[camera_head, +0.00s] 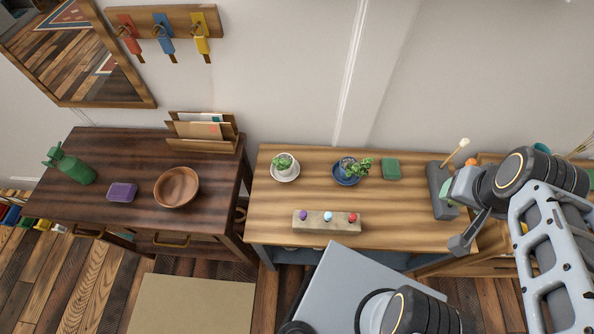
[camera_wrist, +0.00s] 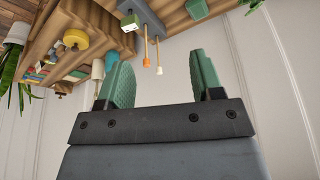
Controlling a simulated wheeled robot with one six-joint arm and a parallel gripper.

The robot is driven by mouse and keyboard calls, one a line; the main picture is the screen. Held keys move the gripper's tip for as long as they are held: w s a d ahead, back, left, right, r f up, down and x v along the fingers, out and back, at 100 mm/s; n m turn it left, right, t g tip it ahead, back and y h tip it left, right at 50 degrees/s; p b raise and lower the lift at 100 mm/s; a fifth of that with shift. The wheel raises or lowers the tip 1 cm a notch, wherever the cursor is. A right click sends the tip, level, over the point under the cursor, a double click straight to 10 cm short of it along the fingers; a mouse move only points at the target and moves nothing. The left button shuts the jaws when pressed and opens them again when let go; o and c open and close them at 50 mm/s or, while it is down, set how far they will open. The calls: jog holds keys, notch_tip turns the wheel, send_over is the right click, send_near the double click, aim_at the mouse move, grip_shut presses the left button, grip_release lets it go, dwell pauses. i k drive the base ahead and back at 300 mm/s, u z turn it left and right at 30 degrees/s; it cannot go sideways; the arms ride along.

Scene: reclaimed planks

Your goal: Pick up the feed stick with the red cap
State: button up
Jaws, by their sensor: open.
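A pale block (camera_head: 328,226) lies near the front edge of the light wooden table. Three small caps show along its top: purple at left, pale blue in the middle, and a red cap (camera_head: 353,217) at right. Only the cap of the red-capped feed stick shows clearly; any shaft below it is hidden. My gripper (camera_head: 462,188) is at the table's right end, well right of the red cap. In the wrist view its green-padded fingers (camera_wrist: 160,78) are apart with nothing between them. The red cap is not seen there.
A grey holder (camera_head: 438,185) with a pale-tipped stick (camera_head: 456,152) stands close beside my gripper. Two potted plants (camera_head: 285,167) (camera_head: 350,172) and a green block (camera_head: 391,169) stand at the table's back. The table's middle is clear. A darker desk (camera_head: 130,160) stands left.

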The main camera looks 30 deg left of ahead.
aim_at(353, 217)
jog(key=u, duration=1.7)
jog(key=k, duration=1.15)
jog(key=z, duration=0.4)
jog(key=i, duration=0.6)
jog(key=u, duration=0.5)
